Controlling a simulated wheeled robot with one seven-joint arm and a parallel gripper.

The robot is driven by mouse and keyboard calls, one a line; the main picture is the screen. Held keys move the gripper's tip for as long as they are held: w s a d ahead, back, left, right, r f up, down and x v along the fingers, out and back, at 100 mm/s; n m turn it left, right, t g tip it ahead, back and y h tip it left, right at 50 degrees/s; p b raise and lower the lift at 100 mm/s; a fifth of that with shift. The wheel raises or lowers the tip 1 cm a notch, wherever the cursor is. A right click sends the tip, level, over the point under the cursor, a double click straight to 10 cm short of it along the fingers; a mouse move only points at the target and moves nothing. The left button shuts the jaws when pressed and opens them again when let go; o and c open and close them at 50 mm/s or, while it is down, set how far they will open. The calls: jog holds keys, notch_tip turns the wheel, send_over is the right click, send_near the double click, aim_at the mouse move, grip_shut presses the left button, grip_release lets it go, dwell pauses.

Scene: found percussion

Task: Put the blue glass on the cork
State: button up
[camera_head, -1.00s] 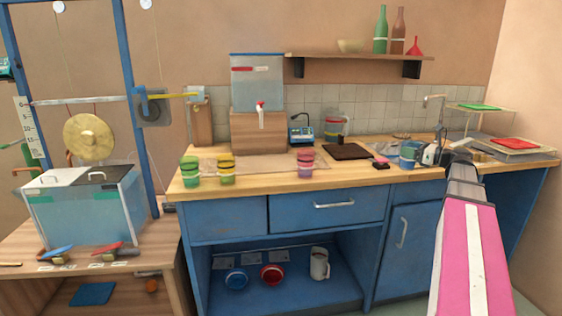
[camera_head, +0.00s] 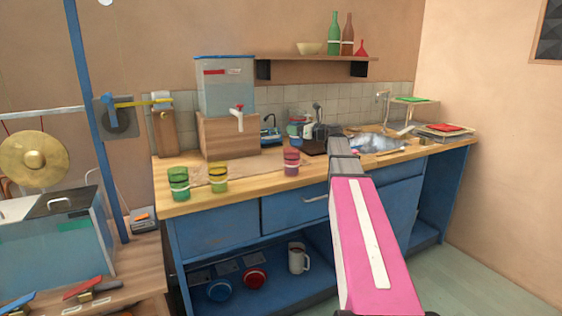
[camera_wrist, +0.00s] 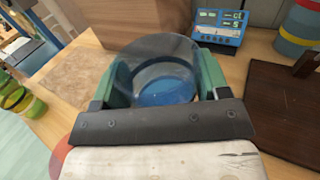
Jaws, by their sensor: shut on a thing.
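My gripper (camera_wrist: 163,78) is shut on the blue glass (camera_wrist: 165,92), a clear tumbler with a blue bottom, held between the green finger pads. In the head view my gripper (camera_head: 316,130) is over the counter near the dark board, and I cannot make out the glass there. The cork, a tan mat (camera_head: 247,162), lies on the counter in front of the dispenser. In the wrist view the mat (camera_wrist: 72,82) is to the left of the glass, which appears apart from it.
Green (camera_head: 179,183), yellow (camera_head: 218,178) and pink (camera_head: 291,161) cups stand along the counter front. A dispenser (camera_head: 226,88) sits on a wooden block. A blue scale (camera_wrist: 218,27), a striped jug (camera_wrist: 300,27) and a dark board (camera_wrist: 285,115) are close to the gripper.

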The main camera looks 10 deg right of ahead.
aim_at(299, 146)
jog(key=w+a+r+m+t+h, duration=0.1)
jog(key=w+a+r, duration=0.1)
jog(key=w+a, duration=0.25)
jog(key=shift+s+a+f, duration=0.1)
jog(key=shift+a+f, duration=0.05)
jog(key=shift+f, duration=1.4)
jog(key=shift+s+a+f, duration=0.1)
jog(key=shift+a+f, duration=0.05)
jog(key=shift+f, duration=1.4)
jog(key=shift+s+a+f, duration=0.1)
jog(key=shift+a+f, duration=0.05)
jog(key=shift+f, duration=1.4)
jog(key=shift+f, duration=0.15)
jog(key=o, duration=1.2)
jog(key=v, duration=1.2)
